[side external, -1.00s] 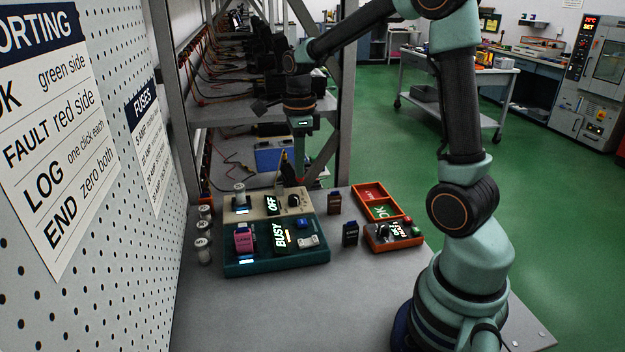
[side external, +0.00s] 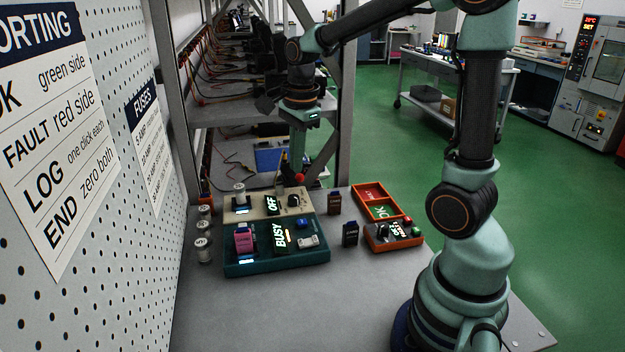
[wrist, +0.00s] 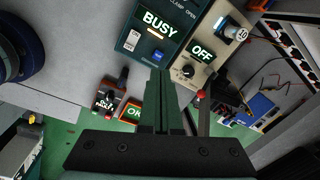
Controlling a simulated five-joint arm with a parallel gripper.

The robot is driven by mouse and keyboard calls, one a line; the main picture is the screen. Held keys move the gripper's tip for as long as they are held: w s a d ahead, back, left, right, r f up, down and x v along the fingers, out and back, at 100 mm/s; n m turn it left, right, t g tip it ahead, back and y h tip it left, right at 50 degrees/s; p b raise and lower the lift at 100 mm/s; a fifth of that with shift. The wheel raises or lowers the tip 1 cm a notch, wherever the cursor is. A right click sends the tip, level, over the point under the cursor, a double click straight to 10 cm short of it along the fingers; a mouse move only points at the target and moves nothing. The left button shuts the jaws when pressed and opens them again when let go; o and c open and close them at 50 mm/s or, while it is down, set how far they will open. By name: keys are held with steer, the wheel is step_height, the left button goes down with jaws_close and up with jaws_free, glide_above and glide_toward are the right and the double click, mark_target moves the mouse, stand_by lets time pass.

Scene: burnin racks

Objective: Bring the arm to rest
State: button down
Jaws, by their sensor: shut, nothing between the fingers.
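My gripper (side external: 298,176) hangs pointing down above the back of the workbench, behind the beige OFF unit. In the wrist view my gripper's fingers (wrist: 162,100) are together with nothing between them. Below it stand the teal unit (side external: 280,267) with a lit BUSY display and a pink piece in it, and the beige unit (side external: 232,216) with a lit OFF display, a knob and a small spool-like part. In the wrist view the BUSY display (wrist: 160,22) and OFF display (wrist: 202,51) lie beyond the fingertips.
Two dark small blocks (side external: 350,234) (side external: 334,203) stand right of the units. An orange two-part tray (side external: 384,189) and an orange counter box (side external: 393,238) sit farther right. Several spools (side external: 204,250) line the left edge. A metal rack post (side external: 347,100) rises behind; the front bench is clear.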

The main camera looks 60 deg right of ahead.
steer(key=s+a+r+n+t, duration=0.2)
steer(key=s+a+n, duration=0.2)
steer(key=n, duration=0.7)
steer(key=s+a+r+n+t, duration=0.2)
steer(key=a+n, duration=0.3)
steer(key=n, duration=0.5)
steer(key=shift+s+a+r+n, duration=0.15)
steer(key=shift+s+a+n, duration=0.2)
steer(key=shift+s, duration=0.5)
